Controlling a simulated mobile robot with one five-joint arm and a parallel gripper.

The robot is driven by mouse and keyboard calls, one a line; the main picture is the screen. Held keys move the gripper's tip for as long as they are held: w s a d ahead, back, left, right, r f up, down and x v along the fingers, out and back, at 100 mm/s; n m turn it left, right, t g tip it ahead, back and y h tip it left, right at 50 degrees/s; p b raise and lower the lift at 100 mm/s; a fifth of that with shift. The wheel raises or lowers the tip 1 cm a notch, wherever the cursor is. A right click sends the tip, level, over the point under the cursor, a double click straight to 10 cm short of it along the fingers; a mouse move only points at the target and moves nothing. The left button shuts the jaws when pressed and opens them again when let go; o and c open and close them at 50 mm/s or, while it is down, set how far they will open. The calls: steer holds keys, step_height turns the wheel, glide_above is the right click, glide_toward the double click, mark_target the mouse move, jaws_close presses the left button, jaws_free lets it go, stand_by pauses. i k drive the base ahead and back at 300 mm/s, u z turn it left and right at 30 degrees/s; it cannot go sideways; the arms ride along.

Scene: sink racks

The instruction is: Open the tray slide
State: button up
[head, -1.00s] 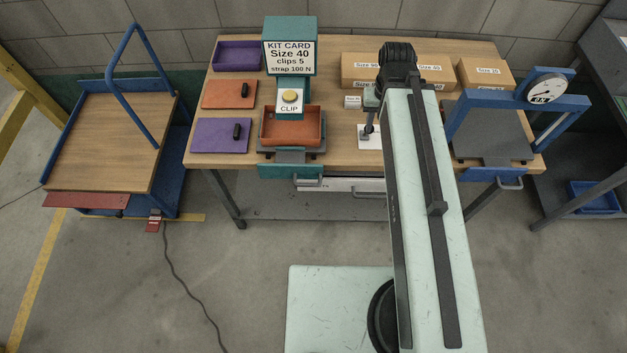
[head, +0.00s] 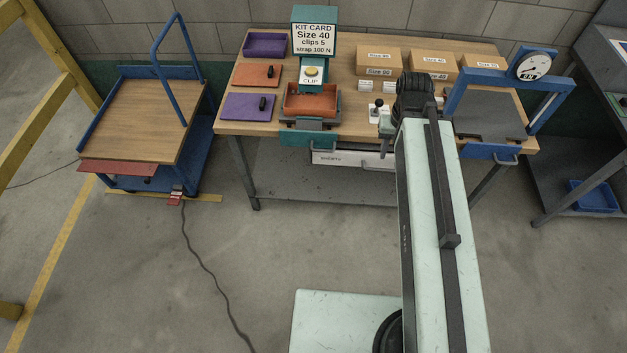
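The teal clip station (head: 314,20) stands on the bench under a kit card. Its tray slide (head: 308,139) has a teal front with a grey handle at the bench's front edge and appears pushed in. An orange tray (head: 311,105) sits on it, below the CLIP button. My gripper (head: 386,124) is near the bench's front edge, to the right of the slide handle and apart from it. My arm hides much of the gripper, and its fingers are too small to read. Nothing is seen in it.
A blue gauge frame (head: 492,150) with its own handle stands at the right. Cardboard boxes (head: 379,58) line the back. A blue cart (head: 150,125) stands left.

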mark_target(308, 132)
steer(key=u, duration=0.05)
steer(key=k, duration=0.4)
steer(key=u, duration=1.35)
steer(key=i, duration=0.55)
